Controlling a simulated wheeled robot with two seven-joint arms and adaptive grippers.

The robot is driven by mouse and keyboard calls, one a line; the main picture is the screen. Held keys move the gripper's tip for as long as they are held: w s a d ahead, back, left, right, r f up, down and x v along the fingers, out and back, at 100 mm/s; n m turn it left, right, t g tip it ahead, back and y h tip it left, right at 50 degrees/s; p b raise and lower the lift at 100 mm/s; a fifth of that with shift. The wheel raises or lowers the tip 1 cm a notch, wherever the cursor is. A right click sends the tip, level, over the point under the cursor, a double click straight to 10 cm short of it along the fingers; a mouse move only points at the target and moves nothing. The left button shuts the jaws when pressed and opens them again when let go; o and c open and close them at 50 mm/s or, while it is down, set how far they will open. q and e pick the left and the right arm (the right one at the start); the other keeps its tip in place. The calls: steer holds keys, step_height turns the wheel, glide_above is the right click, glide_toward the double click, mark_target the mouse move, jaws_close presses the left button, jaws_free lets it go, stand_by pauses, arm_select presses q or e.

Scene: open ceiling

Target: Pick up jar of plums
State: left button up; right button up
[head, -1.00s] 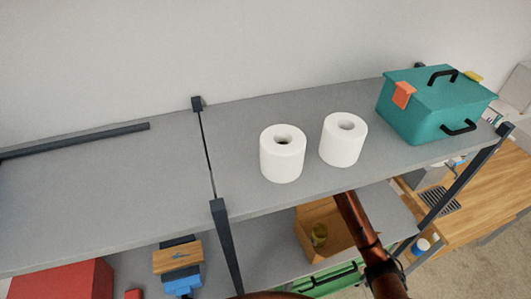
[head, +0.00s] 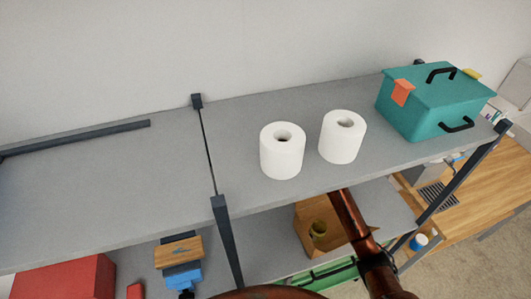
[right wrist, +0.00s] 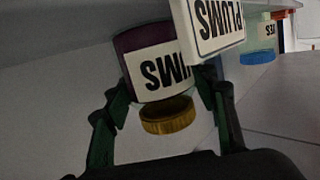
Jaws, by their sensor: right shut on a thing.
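In the right wrist view, where the lettering appears upside down, a dark purple jar of plums (right wrist: 140,42) has a white label and a gold lid (right wrist: 169,116). My right gripper (right wrist: 162,92) has its green fingers on either side of the jar and is shut on it. A white plate reading PLUMS (right wrist: 217,27) overlaps part of the jar in the picture. In the head view, my right arm reaches under the upper shelf, which hides its gripper and the jar. My left gripper is not in view.
The upper shelf (head: 240,125) carries two white paper rolls (head: 282,152) (head: 342,137) and a teal box (head: 430,100). Below are a brown open box (head: 308,215) and a green crate (head: 330,278). A jar with a blue lid (right wrist: 257,57) stands beyond the white plate.

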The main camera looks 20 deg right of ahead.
steer(key=c, duration=0.6)
steer(key=shift+d, duration=0.1)
steer(key=shift+c, duration=0.6)
steer(key=shift+r, duration=0.1)
